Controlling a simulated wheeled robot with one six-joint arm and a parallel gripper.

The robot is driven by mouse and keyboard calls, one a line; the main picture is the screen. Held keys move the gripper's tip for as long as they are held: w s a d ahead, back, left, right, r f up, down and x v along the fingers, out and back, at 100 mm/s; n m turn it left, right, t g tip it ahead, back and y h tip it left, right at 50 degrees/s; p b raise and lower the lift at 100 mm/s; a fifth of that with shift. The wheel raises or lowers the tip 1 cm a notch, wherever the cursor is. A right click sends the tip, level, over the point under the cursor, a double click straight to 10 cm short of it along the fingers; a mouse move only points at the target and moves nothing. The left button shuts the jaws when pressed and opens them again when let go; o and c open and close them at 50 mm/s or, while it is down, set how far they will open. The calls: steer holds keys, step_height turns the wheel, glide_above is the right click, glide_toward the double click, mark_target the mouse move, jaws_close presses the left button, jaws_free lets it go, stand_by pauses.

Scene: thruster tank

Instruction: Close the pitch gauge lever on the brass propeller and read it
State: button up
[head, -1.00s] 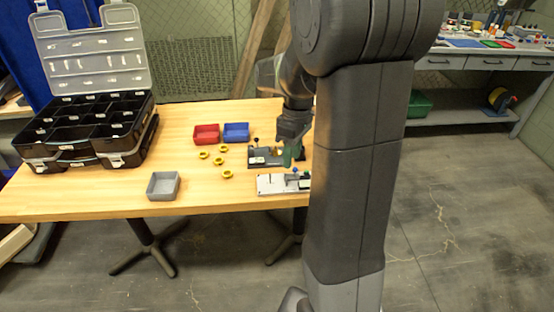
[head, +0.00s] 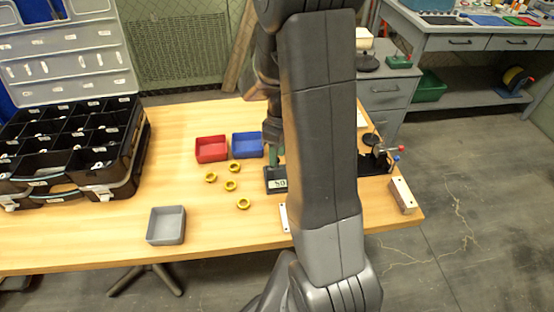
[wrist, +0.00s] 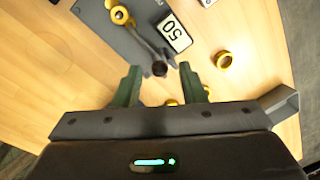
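The pitch gauge is a dark grey base (wrist: 128,42) with a white display (wrist: 174,33) that appears to read 50. Its lever (wrist: 147,40) ends in a dark round knob (wrist: 160,68).
Several brass rings (head: 232,185) lie left of the gauge. A red bin (head: 211,149), a blue bin (head: 247,145) and a grey bin (head: 166,225) stand on the table. A black compartment case (head: 70,160) is at left. Another fixture (head: 374,160) and a pale block (head: 402,195) are at right.

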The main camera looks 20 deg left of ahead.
mark_target(271, 169)
steer(key=shift+s+f, duration=0.15)
steer(key=shift+f, duration=1.3)
steer(key=shift+c, duration=0.5)
jaws_close()
steer(key=shift+a, duration=0.1)
steer(key=shift+s+a+r+t+h, duration=0.15)
steer(key=shift+s+a+t+h, duration=0.2)
steer(key=shift+h, duration=0.35)
steer(key=shift+s+a+r+t+h, duration=0.1)
steer(key=shift+a+t+h, duration=0.1)
steer(key=shift+t+h, duration=0.35)
steer(key=shift+s+a+t+h, duration=0.15)
steer(key=shift+t+h, duration=0.15)
steer(key=shift+h, duration=0.35)
steer(key=shift+w, duration=0.1)
